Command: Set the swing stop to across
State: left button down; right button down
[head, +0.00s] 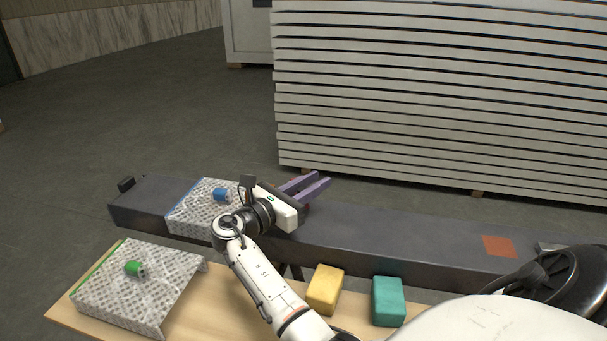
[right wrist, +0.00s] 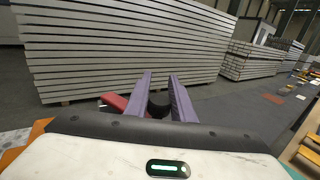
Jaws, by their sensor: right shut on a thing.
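In the right wrist view, a red bar (right wrist: 115,102) with a black round knob (right wrist: 158,103) shows at the purple fingers; it looks like the swing stop. My right gripper (head: 318,183) is over the far side of the dark conveyor beam (head: 400,240), just right of a patterned plate piece. Its purple fingers (right wrist: 160,98) are shut on the black knob, with the red bar running off to the left. In the head view the stop is mostly hidden by my gripper, so its angle to the beam is hard to tell. My left gripper is out of view.
A patterned piece with a blue cylinder (head: 221,194) lies on the beam. Another with a green cylinder (head: 135,268) lies on the wooden table (head: 205,318). A yellow block (head: 325,290) and teal block (head: 388,301) stand nearby. An orange patch (head: 499,246) marks the beam; stacked panels (head: 430,90) stand behind.

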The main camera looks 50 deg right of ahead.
jog(key=shift+s+f, duration=0.1)
jog(key=c, duration=1.5)
grip_release()
jog(key=shift+d, duration=0.1)
jog(key=a, duration=0.7)
jog(key=a+b, duration=0.1)
jog(key=a, duration=0.2)
jog(key=shift+w+a, duration=0.2)
jog(key=shift+w, duration=0.1)
jog(key=shift+c, duration=0.3)
